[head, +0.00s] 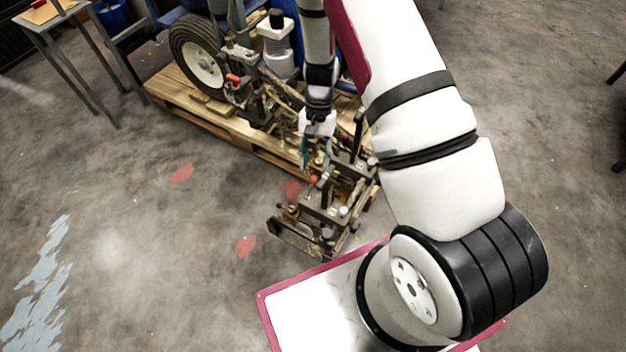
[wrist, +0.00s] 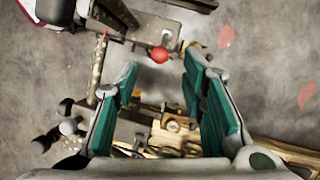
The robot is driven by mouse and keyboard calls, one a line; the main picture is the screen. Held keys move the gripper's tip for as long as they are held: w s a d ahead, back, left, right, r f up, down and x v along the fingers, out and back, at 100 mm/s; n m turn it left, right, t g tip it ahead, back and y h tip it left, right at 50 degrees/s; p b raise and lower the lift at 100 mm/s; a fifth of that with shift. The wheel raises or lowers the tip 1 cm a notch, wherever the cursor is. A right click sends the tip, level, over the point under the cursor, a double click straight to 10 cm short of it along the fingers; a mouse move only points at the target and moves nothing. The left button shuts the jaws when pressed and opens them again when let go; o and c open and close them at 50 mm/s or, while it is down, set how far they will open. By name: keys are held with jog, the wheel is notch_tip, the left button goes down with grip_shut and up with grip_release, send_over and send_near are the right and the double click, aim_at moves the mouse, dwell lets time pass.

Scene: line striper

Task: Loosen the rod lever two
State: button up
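The line striper (head: 310,115) has several levers and rods on its frame. A round red knob (head: 313,180) sits on its near end, and it also shows in the wrist view (wrist: 160,54). I cannot tell for sure that this knob belongs to rod lever two. My gripper (head: 315,160) points down just above that part of the machine. In the wrist view my gripper (wrist: 161,65) is open with its teal pads apart. The red knob shows between and slightly beyond the fingertips, and I see no contact. The lever's lower part is unclear.
A second red handle (head: 232,79) is near the wheel (head: 198,58). The machine stands on a wooden pallet (head: 220,118), and its near metal frame (head: 305,238) sticks out past it. A table (head: 45,18) stands at the upper left. The floor on the left is open.

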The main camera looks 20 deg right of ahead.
aim_at(313, 177)
jog(key=b+x, duration=0.1)
jog(key=x, duration=0.6)
jog(key=shift+w+r, duration=0.1)
grip_shut()
